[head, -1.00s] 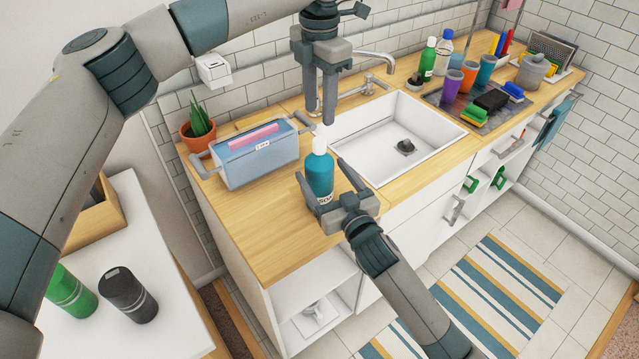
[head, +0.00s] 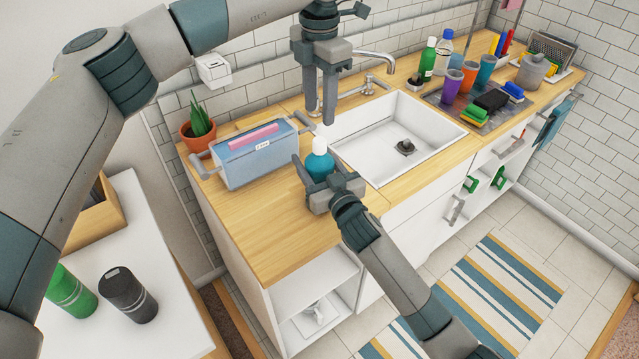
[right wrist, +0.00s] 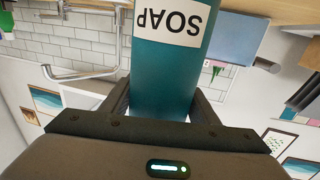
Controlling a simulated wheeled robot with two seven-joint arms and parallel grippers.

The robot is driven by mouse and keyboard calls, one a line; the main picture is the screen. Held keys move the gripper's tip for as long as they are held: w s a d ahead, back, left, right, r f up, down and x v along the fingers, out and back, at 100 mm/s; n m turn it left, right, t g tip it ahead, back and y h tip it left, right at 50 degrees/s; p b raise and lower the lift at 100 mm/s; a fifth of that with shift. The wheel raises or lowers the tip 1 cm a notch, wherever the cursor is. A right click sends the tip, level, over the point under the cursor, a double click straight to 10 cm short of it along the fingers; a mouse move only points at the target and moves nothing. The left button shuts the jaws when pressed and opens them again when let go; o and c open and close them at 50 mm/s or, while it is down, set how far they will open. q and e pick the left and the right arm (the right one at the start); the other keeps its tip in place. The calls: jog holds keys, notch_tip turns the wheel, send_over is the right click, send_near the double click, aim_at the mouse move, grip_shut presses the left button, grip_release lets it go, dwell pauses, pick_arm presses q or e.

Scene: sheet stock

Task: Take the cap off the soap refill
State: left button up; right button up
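The soap refill (head: 320,166) is a teal bottle with a white cap (head: 319,144), upright on the wooden counter left of the sink. In the right wrist view the bottle (right wrist: 165,75) fills the middle, its SOAP label upside down. My right gripper (head: 317,158) is open, with one finger on each side of the bottle; the palm hides its lower part in the head view. My left gripper (head: 321,114) points down with its fingers apart and empty, its tips just above the cap.
A blue box-shaped container (head: 255,163) stands left of the bottle, with a potted plant (head: 198,130) behind it. The white sink (head: 440,142) lies to the right, with a faucet (head: 375,57) behind. Cups and sponges stand farther right. The front counter (head: 265,230) is clear.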

grip_shut()
pick_arm(q)
jog(key=m, duration=1.6)
jog(key=shift+m, duration=0.3)
jog(key=m, duration=1)
jog(key=shift+f, duration=0.1)
